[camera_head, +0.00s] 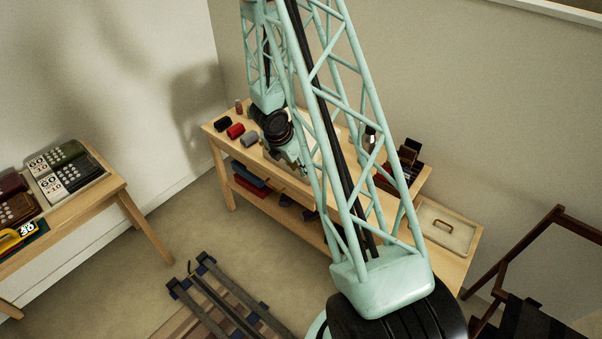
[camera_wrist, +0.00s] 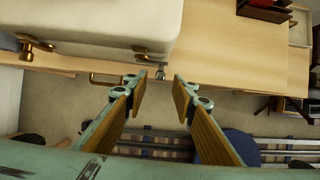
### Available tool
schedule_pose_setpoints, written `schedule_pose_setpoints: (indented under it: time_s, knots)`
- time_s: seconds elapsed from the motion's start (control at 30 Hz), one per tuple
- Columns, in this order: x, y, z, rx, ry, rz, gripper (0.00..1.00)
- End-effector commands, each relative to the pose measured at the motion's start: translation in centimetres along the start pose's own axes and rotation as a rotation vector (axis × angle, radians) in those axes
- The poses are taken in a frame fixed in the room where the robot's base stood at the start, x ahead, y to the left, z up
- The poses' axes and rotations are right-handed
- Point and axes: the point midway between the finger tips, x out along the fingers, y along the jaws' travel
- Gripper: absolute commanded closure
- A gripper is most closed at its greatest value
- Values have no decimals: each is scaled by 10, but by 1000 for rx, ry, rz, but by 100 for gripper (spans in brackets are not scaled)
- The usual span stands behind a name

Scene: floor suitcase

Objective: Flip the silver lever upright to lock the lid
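A cream case (camera_wrist: 95,20) with brass fittings lies on the wooden bench at upper left in the wrist view. A small silver piece (camera_wrist: 160,72), which looks like the lever, hangs at the case's near right edge beside a brass fitting (camera_wrist: 140,50). Its exact tilt is too small to tell. My gripper (camera_wrist: 160,88) is open, its two fingers apart with nothing between them. The silver piece appears just beyond the gap between the fingertips; no contact is visible. In the head view my arm hides the case and lever, and the gripper is largely hidden too.
A side table (camera_head: 105,190) with several boxes stands left. A dark wooden chair-like frame (camera_head: 520,255) is at right.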

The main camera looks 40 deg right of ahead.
Motion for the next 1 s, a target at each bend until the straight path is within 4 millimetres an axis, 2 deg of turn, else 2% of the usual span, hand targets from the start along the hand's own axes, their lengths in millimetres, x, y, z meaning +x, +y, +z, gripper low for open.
schedule_pose_setpoints:
  time_s: [0.1, 0.3, 0.8, 1.0]
  knots:
    - [13, 0, 0, 0, 1, -1, 76]
    - [26, -1, 0, 0, 0, -1, 76]
    - [32, 0, 0, 1, 0, 0, 76]
    - [32, 0, 0, 1, 0, 0, 92]
